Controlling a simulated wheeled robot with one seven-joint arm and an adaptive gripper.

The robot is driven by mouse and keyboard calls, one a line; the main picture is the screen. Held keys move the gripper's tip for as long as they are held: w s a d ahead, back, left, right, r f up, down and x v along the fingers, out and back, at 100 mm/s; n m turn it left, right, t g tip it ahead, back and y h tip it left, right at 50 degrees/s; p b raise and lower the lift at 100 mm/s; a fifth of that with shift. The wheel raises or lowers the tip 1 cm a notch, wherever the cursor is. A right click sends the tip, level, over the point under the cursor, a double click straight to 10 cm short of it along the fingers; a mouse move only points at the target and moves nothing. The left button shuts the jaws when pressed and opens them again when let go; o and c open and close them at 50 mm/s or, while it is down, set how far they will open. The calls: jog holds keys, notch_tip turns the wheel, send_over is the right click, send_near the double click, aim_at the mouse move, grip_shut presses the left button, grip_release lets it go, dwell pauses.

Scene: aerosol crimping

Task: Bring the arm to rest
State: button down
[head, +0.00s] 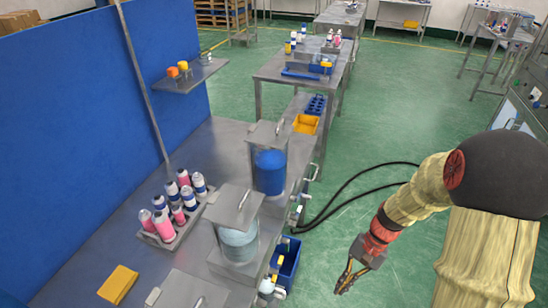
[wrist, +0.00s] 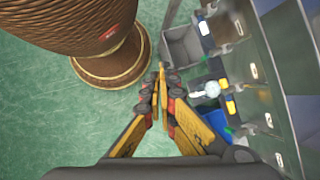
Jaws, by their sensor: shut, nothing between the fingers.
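My gripper (head: 345,280) hangs over the green floor to the right of the steel workbench (head: 225,140), apart from everything. Its fingers point down. In the wrist view my gripper (wrist: 159,75) is shut, its yellow fingertips together with nothing between them. My arm comes in from the right side of the head view, bent at the elbow.
The bench holds a rack (head: 175,236) of pink, white and blue cans, two machines with blue containers (head: 270,172), and a yellow block (head: 118,284). A blue bin (head: 286,262) hangs at its edge. Black cables (head: 345,190) cross the floor.

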jog(key=s+r+n+t+h, duration=0.2)
jog(key=s+r+n+t, duration=0.1)
jog(key=r, duration=1.1)
jog(key=s+a+r+n+t+h, duration=0.1)
jog(key=s+r+n+t, duration=0.3)
jog(key=r, duration=1)
jog(key=shift+s+r+t+h, duration=0.3)
jog(key=shift+t+h, duration=0.6)
jog(key=shift+t, duration=0.3)
jog(key=shift+f, duration=0.1)
